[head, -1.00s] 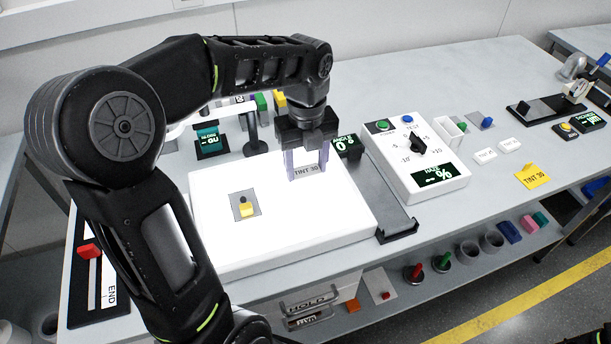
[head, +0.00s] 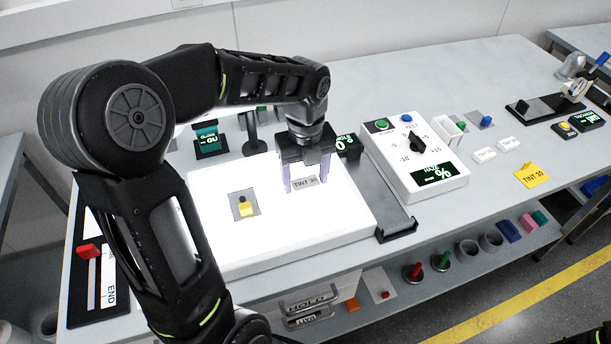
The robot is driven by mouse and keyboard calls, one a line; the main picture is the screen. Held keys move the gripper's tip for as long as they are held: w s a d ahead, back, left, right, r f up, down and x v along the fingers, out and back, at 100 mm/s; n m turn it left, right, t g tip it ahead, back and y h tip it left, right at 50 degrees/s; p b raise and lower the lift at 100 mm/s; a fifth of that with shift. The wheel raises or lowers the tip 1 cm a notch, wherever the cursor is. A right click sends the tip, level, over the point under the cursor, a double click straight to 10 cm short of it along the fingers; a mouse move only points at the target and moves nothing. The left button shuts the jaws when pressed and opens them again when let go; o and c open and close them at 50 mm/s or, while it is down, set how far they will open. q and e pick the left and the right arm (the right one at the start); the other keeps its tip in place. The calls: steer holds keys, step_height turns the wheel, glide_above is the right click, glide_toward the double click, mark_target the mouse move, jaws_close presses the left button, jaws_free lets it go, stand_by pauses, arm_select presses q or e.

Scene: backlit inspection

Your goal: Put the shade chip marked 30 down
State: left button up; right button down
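The shade chip marked TINT 30 (head: 305,182) is a small grey plate. It appears to lie flat on the bright white light panel (head: 340,226), right of its middle. My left gripper (head: 307,182) points down over the chip, with its pale fingers apart on either side of it. Gaps show between the fingers and the chip, so the gripper looks open. My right gripper is not in view.
A grey chip with a yellow knob (head: 245,207) sits on the panel to the left. A dark rail (head: 385,195) borders the panel's right side, beside a white control box (head: 415,160) with a dial. A yellow TINT 30 note (head: 532,176) lies farther right.

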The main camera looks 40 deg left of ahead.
mark_target(305, 182)
arm_select(q)
steer(key=shift+o, duration=0.7)
steer(key=shift+r, duration=0.15)
step_height(305, 182, up, 12)
stand_by(0.8)
